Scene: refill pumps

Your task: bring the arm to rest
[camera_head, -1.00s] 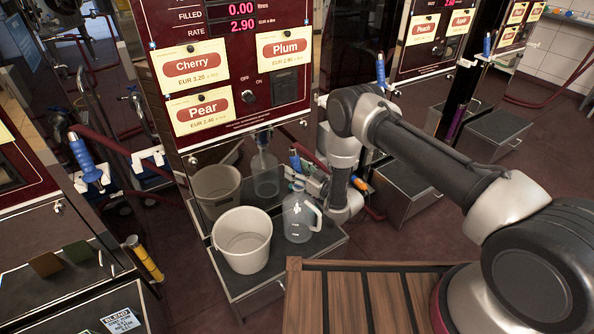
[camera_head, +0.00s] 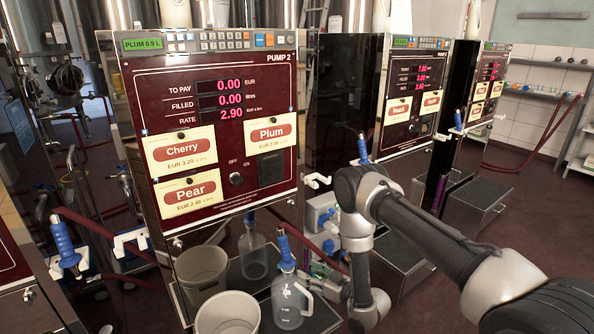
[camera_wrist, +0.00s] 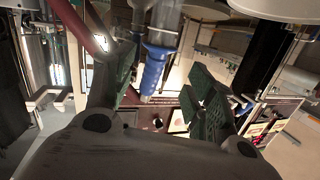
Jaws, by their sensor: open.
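My gripper (camera_wrist: 162,68) is open. Its two green-padded fingers stand apart, with a blue nozzle handle (camera_wrist: 154,72) between them in the wrist view; whether they touch it is unclear. In the head view my arm reaches in from the right and bends down. My gripper (camera_head: 312,266) is small there and partly hidden beside the blue nozzle (camera_head: 286,252). This nozzle stands upright just above or in the mouth of a clear jug (camera_head: 289,303) with a handle.
A white bucket (camera_head: 228,316) stands left of the jug. Behind them rises the dark red panel of Pump 2 (camera_head: 215,130), with Cherry, Plum and Pear cards. Another blue nozzle (camera_head: 64,243) hangs at left. More pumps (camera_head: 415,95) stand at right, with open floor beyond.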

